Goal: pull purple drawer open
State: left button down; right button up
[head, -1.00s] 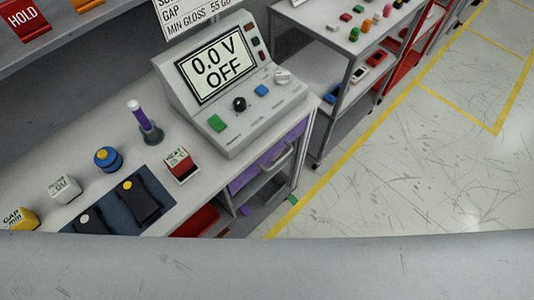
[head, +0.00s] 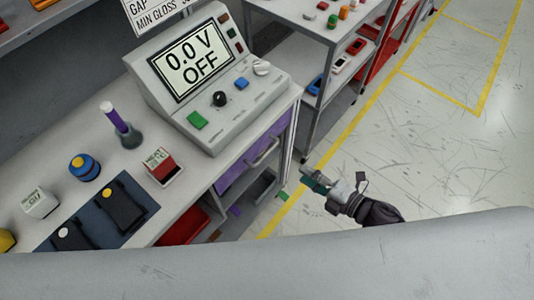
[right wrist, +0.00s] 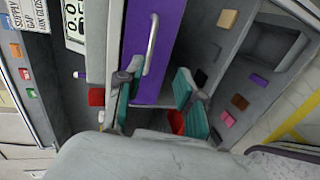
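The purple drawer (head: 233,176) is in the bench front under the grey meter console and looks closed. Its pale bar handle (head: 264,153) runs across the front. The right wrist view shows the drawer's purple front (right wrist: 142,82) and the handle (right wrist: 151,45) ahead of the fingers. My right gripper (head: 313,181) is out over the floor, right of the drawer and apart from the handle. In the right wrist view its teal-padded fingers (right wrist: 155,90) are spread apart with nothing held between them. My left gripper is not in view.
The meter console (head: 212,90) reads 0.0 V OFF on the bench top. A metal shelf cart (head: 312,100) stands beyond the bench's right end. Red bins (head: 185,228) sit below the bench top. The floor (head: 450,160) right of the bench is clear.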

aim_at(267, 152)
jog(key=shift+n, duration=0.4)
jog(key=x, duration=0.4)
jog(key=r+p+x, duration=0.1)
jog(key=x, duration=0.4)
jog(key=a+p+x, duration=0.1)
jog(key=x, duration=0.3)
jog(key=shift+a+r, duration=0.15)
jog(key=shift+a, duration=0.15)
grip_shut()
